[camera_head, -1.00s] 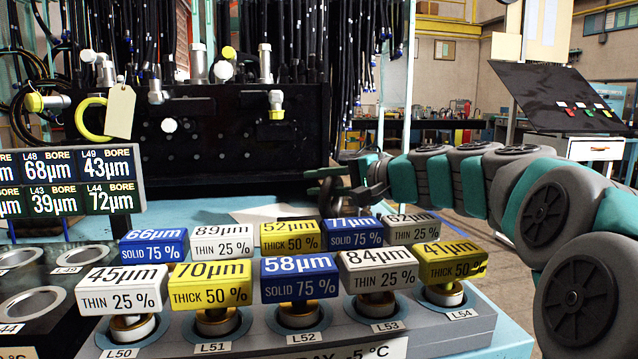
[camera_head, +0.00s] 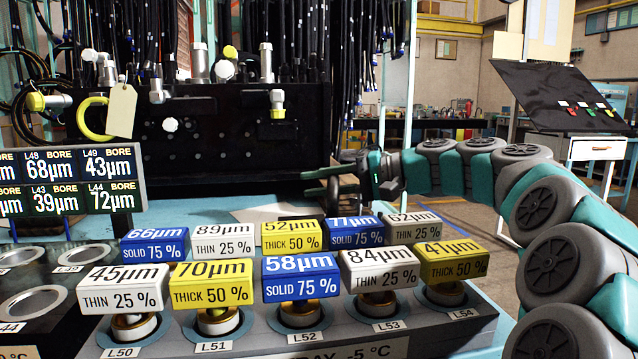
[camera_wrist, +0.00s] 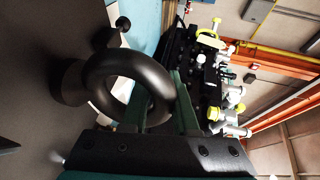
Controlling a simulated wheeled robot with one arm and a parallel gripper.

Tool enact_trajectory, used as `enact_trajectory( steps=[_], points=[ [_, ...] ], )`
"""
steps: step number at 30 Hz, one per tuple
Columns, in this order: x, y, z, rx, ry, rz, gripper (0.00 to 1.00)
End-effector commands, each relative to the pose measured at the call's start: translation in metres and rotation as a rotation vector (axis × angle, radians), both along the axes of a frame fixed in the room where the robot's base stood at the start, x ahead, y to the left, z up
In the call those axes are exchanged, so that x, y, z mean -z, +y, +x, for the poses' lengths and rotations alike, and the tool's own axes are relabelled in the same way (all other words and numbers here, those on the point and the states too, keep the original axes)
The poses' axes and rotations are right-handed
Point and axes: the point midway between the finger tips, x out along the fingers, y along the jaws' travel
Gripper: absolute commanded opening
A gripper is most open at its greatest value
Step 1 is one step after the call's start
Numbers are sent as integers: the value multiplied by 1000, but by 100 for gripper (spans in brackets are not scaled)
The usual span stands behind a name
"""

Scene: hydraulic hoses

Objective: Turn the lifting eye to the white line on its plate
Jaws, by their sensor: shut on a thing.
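The lifting eye (camera_wrist: 163,92), a dark, smooth ring with a thick neck, fills the left middle of the wrist view. Its neck meets a dark grey surface at the left, seemingly its plate (camera_wrist: 35,70). I cannot make out a white line there. My gripper (camera_wrist: 155,108) is shut on the ring, with one green finger seen by the ring's opening and the other along its outer right side. In the head view my gripper (camera_head: 318,184) points left behind the block of labelled plugs; I cannot make out the eye there.
Labelled plugs (camera_head: 300,278) stand in a grey block at the front. A black manifold (camera_head: 230,140) with fittings and a tagged yellow ring stands behind, below hanging hoses. A bore display (camera_head: 70,182) is at the left. A sloped black board (camera_head: 555,95) stands at the back right.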

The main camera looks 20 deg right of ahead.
Motion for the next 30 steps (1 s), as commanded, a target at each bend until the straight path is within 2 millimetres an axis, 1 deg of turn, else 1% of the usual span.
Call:
enact_trajectory(
  steps=[4,9,19,20,27,30],
  points=[
    [0,1,0,-72,-1,3,0],
    [-1,1,-2,-112,-3,-1,0],
    [0,2,-3,-118,-1,0,0],
    [0,2,-3,-118,0,0,30],
    [0,1,-3,-117,0,0,56],
    [0,1,-3,-117,0,0,57]
  ],
)
